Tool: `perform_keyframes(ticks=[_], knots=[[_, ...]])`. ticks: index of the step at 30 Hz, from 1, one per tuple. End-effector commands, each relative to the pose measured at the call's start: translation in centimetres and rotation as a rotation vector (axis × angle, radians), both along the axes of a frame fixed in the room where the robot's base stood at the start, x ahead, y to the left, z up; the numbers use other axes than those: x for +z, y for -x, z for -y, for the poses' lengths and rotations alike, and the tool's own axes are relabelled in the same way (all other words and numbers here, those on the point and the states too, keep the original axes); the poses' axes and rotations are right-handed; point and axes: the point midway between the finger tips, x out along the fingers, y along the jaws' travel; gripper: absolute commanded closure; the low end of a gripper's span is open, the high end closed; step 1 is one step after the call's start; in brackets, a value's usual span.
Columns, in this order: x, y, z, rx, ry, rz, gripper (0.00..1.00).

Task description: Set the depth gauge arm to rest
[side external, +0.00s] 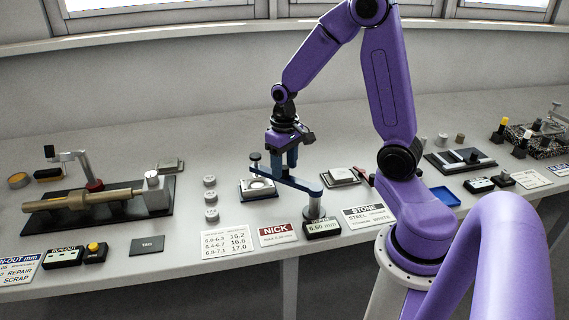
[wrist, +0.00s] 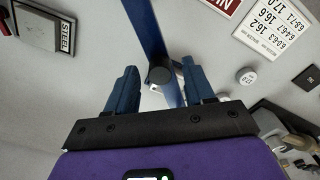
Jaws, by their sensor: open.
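The depth gauge has a blue arm (side external: 290,181) running from a round post (side external: 313,203) at the front right to a dark-topped knob (side external: 255,157) at its far left end. The arm's end lies over a small plate with a pale round part (side external: 258,187). My gripper (side external: 281,166) is open, pointing down close above the arm's far end. In the wrist view, the blue arm (wrist: 148,35) runs down from the top edge to the dark knob (wrist: 160,76), which appears between the open fingers (wrist: 158,68). Whether the fingers touch it cannot be told.
A readout (side external: 322,228) showing about 6.60 mm stands before the post, between the red NICK card (side external: 278,235) and STONE card (side external: 368,216). Several small grey discs (side external: 210,197) stand left. A shaft fixture (side external: 98,197) lies farther left. A small block (side external: 341,177) sits right.

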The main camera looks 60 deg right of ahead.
Motion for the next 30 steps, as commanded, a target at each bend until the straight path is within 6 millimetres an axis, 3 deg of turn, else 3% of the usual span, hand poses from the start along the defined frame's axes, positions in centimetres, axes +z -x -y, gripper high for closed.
perform_keyframes(ticks=[6, 8, 11, 12, 22, 30], knots=[[0.0, 0.0, 0.0, 0.0, 0.0, 0.0, 0.47], [0.0, 0.0, 0.0, 0.0, 0.0, 0.0, 0.63], [0.0, 0.0, 0.0, 0.0, 0.0, 0.0, 0.96], [0.0, 0.0, 0.0, 0.0, 0.0, 0.0, 1.0], [0.0, 0.0, 0.3, -0.032, 0.0, 0.0, 1.0], [0.1, 0.1, 1.8, -0.188, 0.0, 0.001, 1.0]])
